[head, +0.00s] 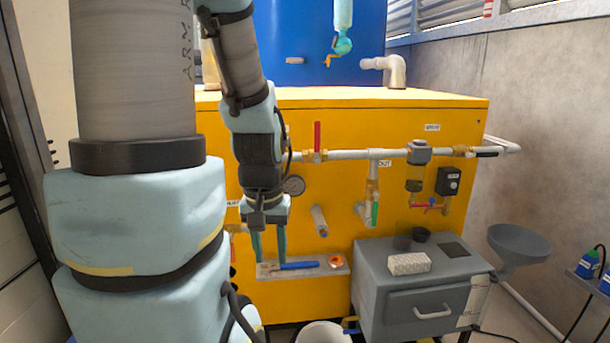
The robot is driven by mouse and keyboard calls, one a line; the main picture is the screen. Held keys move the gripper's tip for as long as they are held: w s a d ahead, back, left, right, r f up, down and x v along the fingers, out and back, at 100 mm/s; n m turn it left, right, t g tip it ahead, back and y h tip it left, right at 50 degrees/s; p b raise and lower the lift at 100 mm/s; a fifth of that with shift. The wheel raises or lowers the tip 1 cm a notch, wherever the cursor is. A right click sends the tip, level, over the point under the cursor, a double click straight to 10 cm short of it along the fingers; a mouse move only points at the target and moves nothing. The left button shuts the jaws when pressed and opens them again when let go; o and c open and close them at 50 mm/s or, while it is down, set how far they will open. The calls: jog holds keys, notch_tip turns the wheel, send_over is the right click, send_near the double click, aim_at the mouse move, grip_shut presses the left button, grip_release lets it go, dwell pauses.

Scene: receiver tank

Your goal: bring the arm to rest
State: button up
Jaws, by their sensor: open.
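My arm comes down from the upper left and ends in my gripper (268,258), which points downward in front of the yellow cabinet (440,120). Its two teal fingers are apart and I see nothing held between them. The fingertips are close to a small grey shelf (335,270) on the cabinet front. A blue-handled tool (300,266) and an orange ring (336,262) lie on that shelf. I cannot tell whether the fingertips touch the shelf or stand in front of it.
White piping (345,155) with a red lever (317,136), a green-handled valve (375,213) and a filter bowl (415,172) crosses the cabinet front. A grey drawer unit (420,280) stands right of the shelf, beside a grey funnel (519,242). A white bucket (323,333) stands below.

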notch_tip(320, 180, up, 15)
jog(key=p, duration=1.2)
jog(key=shift+p, duration=0.4)
jog(key=shift+o, duration=0.2)
